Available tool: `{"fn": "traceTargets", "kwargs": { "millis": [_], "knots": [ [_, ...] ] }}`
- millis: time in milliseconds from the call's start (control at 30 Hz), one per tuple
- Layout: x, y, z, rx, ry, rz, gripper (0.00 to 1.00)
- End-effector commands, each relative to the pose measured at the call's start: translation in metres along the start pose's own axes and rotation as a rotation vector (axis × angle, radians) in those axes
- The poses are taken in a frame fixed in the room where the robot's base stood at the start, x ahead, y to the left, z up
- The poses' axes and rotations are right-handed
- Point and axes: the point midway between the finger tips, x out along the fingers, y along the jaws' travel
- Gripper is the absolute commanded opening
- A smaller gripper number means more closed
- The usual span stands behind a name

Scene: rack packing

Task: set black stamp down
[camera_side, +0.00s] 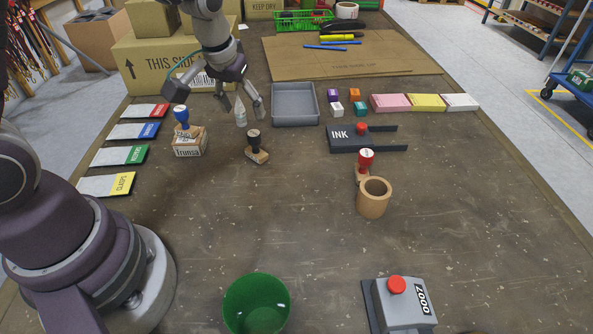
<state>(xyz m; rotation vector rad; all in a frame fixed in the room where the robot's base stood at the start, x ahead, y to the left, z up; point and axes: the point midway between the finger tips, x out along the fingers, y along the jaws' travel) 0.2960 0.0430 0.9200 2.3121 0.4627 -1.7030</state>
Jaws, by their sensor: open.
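The black stamp (256,154), with a dark knob handle on a wooden block, stands upright on the table left of the middle. My gripper (243,110) is open, with its fingers apart and pointing down, above and behind the stamp in the picture. The stamp is clear of the fingers. A small pale pointed bottle (240,113) shows between the fingers in the picture; I cannot tell whether they touch it.
A blue-handled stamp (189,142) stands just left, and a grey tray (295,106) lies behind. The ink pad (350,143), a red stamp (364,165) and a brown cup (374,198) stand to the right. A green bowl (256,306) is in front.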

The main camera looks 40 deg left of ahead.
Motion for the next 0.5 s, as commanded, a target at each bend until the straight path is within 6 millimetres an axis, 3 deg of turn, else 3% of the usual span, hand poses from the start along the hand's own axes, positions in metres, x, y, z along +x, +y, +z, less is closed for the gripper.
{"fn": "traceTargets", "kwargs": {
  "millis": [267, 367, 500],
  "knots": [
    [-0.040, 0.000, 0.004, 0.023, 0.016, 0.013, 0.54],
    [-0.071, 0.000, 0.020, 0.091, 0.054, 0.046, 0.54],
    [-0.110, -0.005, 0.057, 0.214, 0.116, 0.098, 0.54]
  ]
}}
